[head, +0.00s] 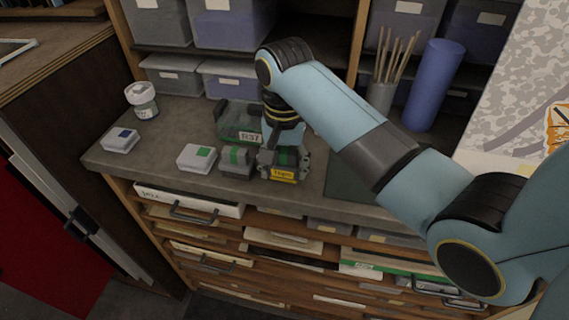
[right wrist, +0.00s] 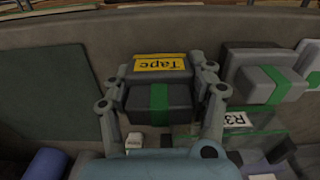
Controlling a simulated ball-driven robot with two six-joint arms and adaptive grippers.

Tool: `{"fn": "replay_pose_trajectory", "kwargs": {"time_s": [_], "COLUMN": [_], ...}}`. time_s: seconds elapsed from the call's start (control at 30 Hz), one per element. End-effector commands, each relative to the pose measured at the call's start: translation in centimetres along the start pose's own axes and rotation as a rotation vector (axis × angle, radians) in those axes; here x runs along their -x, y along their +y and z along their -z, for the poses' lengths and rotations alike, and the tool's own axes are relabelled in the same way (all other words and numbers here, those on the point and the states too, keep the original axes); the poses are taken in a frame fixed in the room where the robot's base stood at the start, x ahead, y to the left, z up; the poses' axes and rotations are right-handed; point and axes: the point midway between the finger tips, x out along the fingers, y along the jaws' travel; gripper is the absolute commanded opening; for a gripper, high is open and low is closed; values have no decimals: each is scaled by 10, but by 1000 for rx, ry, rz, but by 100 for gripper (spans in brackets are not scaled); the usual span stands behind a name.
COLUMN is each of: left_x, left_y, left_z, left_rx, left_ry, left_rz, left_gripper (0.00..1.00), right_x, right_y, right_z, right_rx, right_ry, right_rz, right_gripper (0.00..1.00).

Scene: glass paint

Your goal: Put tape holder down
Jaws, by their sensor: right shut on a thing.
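The tape holder (head: 283,175) is a dark grey block with a green band and a yellow "Tape" label. It is at the front edge of the grey worktop (head: 175,133). My right gripper (head: 284,162) comes down over it and is shut on it. In the right wrist view the fingers of the gripper (right wrist: 164,76) flank both sides of the tape holder (right wrist: 158,98). I cannot tell whether its underside touches the worktop. My left gripper is not in view.
A grey block with a green band (head: 236,161) stands close left of the holder, with a white-and-green box (head: 197,157) beyond. Behind is a clear green bin (head: 237,124) labelled R37. A dark mat (head: 350,180) lies bare to the right. Drawers are below the front edge.

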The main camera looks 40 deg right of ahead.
Motion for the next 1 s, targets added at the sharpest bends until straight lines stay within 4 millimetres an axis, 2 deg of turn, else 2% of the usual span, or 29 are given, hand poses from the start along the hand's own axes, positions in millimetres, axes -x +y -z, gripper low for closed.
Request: {"fn": "replay_pose_trajectory", "kwargs": {"time_s": [0.4, 0.43, 0.57, 0.6, 0.9, 1.0], "left_x": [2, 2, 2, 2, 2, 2], "left_y": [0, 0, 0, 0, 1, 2], "left_z": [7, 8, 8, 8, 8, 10], "left_rx": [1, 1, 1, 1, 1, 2], "left_ry": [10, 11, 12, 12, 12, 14], "left_rz": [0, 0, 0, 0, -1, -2], "left_gripper": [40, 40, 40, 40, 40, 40], "right_x": [-9, -9, -9, -9, -11, 1], "right_y": [0, 0, 0, 0, 0, -6], "right_z": [0, 0, 0, 0, 0, 8], "right_rx": [0, 0, 0, 0, -1, 2], "right_ry": [1, 1, 1, 1, 0, 3], "right_rz": [1, 1, 1, 1, 0, 3], "right_gripper": [18, 60, 77, 80, 80, 80]}}
